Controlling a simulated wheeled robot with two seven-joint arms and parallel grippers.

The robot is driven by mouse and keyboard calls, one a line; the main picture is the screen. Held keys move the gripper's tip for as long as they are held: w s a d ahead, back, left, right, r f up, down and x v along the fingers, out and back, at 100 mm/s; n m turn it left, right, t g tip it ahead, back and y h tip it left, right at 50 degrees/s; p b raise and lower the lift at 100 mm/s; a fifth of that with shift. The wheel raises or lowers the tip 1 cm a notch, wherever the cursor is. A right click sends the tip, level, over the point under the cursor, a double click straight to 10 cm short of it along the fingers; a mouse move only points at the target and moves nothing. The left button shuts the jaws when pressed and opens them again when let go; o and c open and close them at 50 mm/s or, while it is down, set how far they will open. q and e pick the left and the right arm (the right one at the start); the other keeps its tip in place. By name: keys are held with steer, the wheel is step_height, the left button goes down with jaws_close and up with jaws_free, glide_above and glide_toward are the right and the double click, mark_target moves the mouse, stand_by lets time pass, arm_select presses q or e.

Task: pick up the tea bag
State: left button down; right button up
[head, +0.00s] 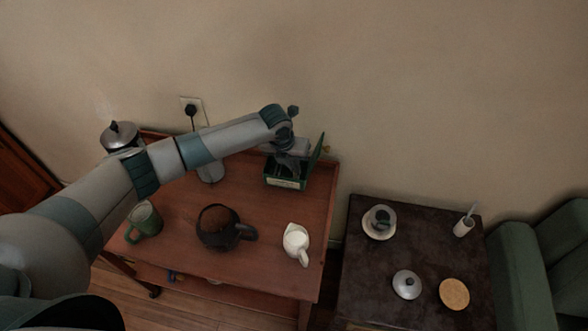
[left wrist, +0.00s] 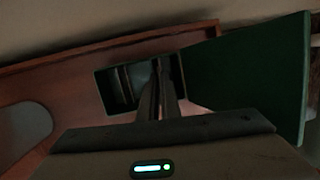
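The green tea box (head: 285,183) stands open at the back right of the wooden table, its lid raised on the right. It also shows in the left wrist view (left wrist: 112,92), with its dark inside and the green lid (left wrist: 250,75). My left gripper (head: 288,170) reaches down into the box from above. In the left wrist view its fingers (left wrist: 159,68) point into the box, close together with a narrow dark gap. Pale packet-like shapes (left wrist: 122,80) lie in the box left of the fingers. Whether a tea bag is between the fingertips is too dark to tell. My right gripper is not in view.
A green mug (head: 146,220), a dark teapot (head: 214,229) and a white milk jug (head: 296,240) stand along the table's front. A metal kettle (head: 121,137) is at the back left. A dark side table (head: 352,262) holds a cup, a metal lid and a round coaster.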

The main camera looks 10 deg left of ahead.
arm_select(q)
step_height(320, 180, up, 9)
steer(key=shift+d+f+b, duration=0.1)
steer(key=shift+f+b, duration=0.1)
steer(key=shift+b, duration=0.9)
